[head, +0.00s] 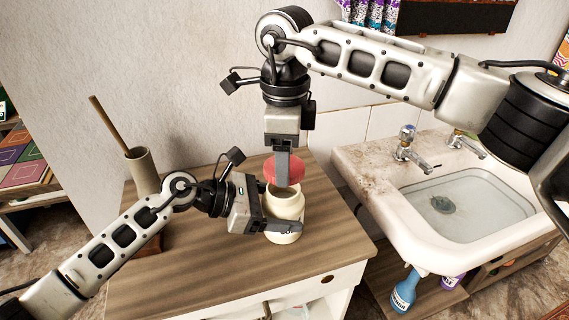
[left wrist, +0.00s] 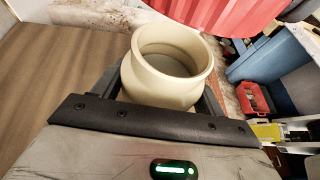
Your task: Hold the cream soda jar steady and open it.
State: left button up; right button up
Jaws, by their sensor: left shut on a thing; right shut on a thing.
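The cream soda jar (head: 285,206) stands on the wooden cabinet top, and its open mouth shows. It also shows in the left wrist view (left wrist: 170,75), with the inside of its neck visible. My left gripper (head: 283,232) is shut on the jar's body from the left. The red lid (head: 292,174) is off the jar, tilted, just above and behind its mouth. It fills the top of the left wrist view (left wrist: 230,14). My right gripper (head: 283,176) points down from above and is shut on the lid, partly covering it.
The wooden cabinet top (head: 190,265) has free room at the front left. A brown pot with a wooden stick (head: 142,172) stands at the back left. A stone washtrough (head: 375,180) with taps is at the right, with spray bottles (head: 405,290) below it.

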pick_arm(q)
jog(key=o, duration=1.8)
jog(key=shift+r, duration=0.1)
jog(key=shift+c, duration=0.2)
jog(key=shift+o, duration=1)
